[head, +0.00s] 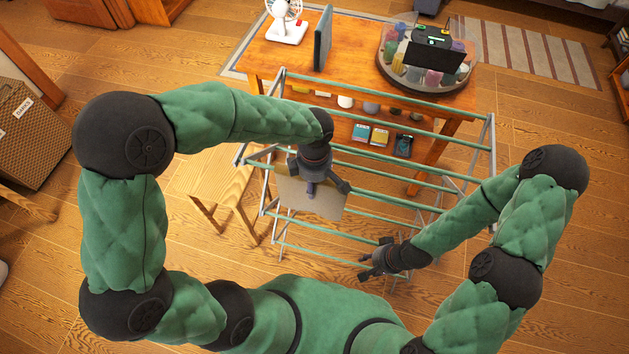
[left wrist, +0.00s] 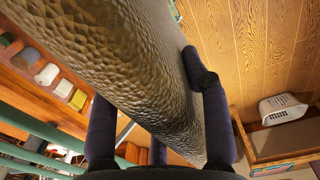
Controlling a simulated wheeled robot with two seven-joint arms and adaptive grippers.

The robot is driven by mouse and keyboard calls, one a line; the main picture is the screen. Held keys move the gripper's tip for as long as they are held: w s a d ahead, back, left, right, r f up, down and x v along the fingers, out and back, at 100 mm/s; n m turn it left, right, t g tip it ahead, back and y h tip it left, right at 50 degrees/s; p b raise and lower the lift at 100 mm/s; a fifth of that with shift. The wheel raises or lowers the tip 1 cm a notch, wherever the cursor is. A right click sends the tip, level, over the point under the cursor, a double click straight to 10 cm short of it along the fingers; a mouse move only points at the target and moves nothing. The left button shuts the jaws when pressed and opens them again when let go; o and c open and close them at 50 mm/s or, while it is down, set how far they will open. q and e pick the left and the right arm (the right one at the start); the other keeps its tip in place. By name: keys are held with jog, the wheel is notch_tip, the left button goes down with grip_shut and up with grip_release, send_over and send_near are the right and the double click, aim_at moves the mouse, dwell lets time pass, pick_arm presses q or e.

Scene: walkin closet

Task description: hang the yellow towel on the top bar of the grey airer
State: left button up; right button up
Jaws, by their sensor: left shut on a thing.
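The towel shows as a tan-yellow sheet (head: 318,205) under my left gripper (head: 314,188) in the head view. In the left wrist view it is a large dimpled yellow-brown cloth (left wrist: 130,70) running between the dark fingers (left wrist: 158,140). My left gripper is shut on it, over the left part of the airer. The grey airer (head: 490,130) stands in front of me with several green bars, also at the left of the wrist view (left wrist: 40,130). Whether the towel touches a bar is unclear. My right gripper (head: 364,267) is empty, fingers apart, near the airer's front edge.
A wooden table (head: 345,60) behind the airer carries a white fan (head: 287,25), a dark panel (head: 323,38) and a round tray (head: 440,85) of coloured items. A wooden stool (head: 205,180) stands close left of the airer. Floor is clear at right.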

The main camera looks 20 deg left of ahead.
pick_arm(q)
jog(key=o, duration=1.3)
jog(key=shift+o, duration=0.2)
notch_tip(320, 180, up, 12)
